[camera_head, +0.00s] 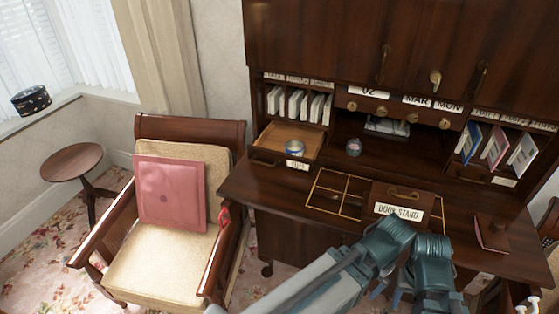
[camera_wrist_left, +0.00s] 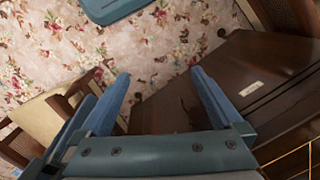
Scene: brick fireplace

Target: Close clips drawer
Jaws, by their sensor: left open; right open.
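The clips drawer (camera_head: 272,141) is pulled out on the left of the desk, below the left pigeonholes. Its light wooden inside shows. A small white label (camera_head: 297,165) is on its front, too small to read surely. A round blue and white tin (camera_head: 295,147) sits at the drawer. My right gripper (camera_head: 412,278) is low in front of the desk, right of the drawer and well apart from it; its fingertips are partly hidden. My left gripper (camera_wrist_left: 160,73) shows in the left wrist view, open and empty, above the floor beside the dark wood.
The desktop (camera_head: 260,190) carries a gold grid (camera_head: 335,193), a box labelled BOOK STAND (camera_head: 400,210) and a small round tin (camera_head: 354,147). An armchair (camera_head: 145,270) with a pink cushion (camera_head: 170,193) stands close left. A red-brown notebook (camera_head: 491,235) lies at the right.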

